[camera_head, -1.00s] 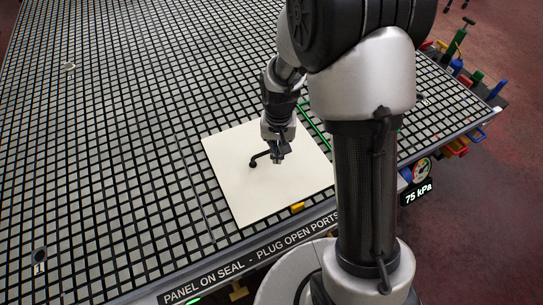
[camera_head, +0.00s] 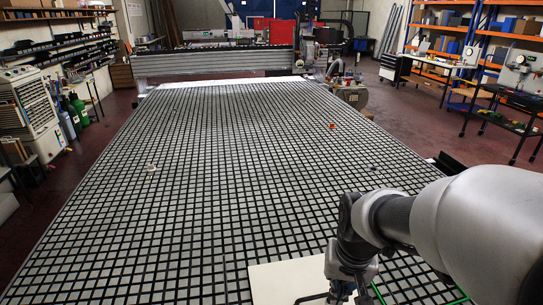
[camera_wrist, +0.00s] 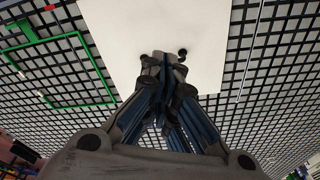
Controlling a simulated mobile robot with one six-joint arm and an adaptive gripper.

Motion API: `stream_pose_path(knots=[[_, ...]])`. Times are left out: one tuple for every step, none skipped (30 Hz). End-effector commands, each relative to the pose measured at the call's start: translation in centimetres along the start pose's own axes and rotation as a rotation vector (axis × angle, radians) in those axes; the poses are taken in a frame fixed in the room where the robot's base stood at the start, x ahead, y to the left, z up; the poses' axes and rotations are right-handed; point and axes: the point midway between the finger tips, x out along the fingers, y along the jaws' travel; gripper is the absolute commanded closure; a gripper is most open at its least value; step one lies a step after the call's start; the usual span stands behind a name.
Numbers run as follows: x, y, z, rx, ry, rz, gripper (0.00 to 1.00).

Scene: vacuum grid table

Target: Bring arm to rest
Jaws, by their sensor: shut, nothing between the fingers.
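My arm reaches in from the right in the head view, bent down over the near end of the grid table (camera_head: 205,190). My gripper (camera_wrist: 168,62) is shut and empty in the wrist view, with its fingertips together above the white panel (camera_wrist: 120,32). The gap between the fingertips and the panel is hard to judge. The panel also shows at the bottom of the head view (camera_head: 275,282), cut off by the frame edge.
A green outline (camera_wrist: 62,70) lies on the grid beside the panel. A small pale round piece (camera_head: 151,167) and an orange piece (camera_head: 332,126) sit farther off on the table. A gantry (camera_head: 215,62) spans the far end. Most of the grid is bare.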

Motion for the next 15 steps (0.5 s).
stream_pose_path(knots=[[-2.1,0.2,0.9,-0.019,0.034,-0.006,1.00],[-3.1,0.3,1.6,-0.030,0.047,-0.008,1.00],[-4.4,0.5,2.5,-0.046,0.066,-0.011,1.00],[-5.3,0.6,3.2,-0.058,0.081,-0.013,1.00],[-6.1,0.7,4.0,-0.068,0.095,-0.015,1.00],[-7.2,0.9,5.0,-0.085,0.114,-0.017,1.00],[-7.9,1.1,5.7,-0.096,0.129,-0.019,1.00],[-8.5,1.2,6.5,-0.107,0.142,-0.020,1.00],[-9.3,1.4,7.5,-0.122,0.161,-0.022,1.00],[-9.7,1.6,8.3,-0.132,0.172,-0.022,1.00],[-10.2,1.7,8.9,-0.142,0.184,-0.023,1.00],[-10.6,1.9,9.8,-0.154,0.198,-0.023,1.00],[-10.8,2.0,10.3,-0.161,0.207,-0.024,1.00],[-11.1,2.1,10.8,-0.168,0.216,-0.024,1.00],[-11.3,2.2,11.4,-0.177,0.226,-0.024,1.00]])
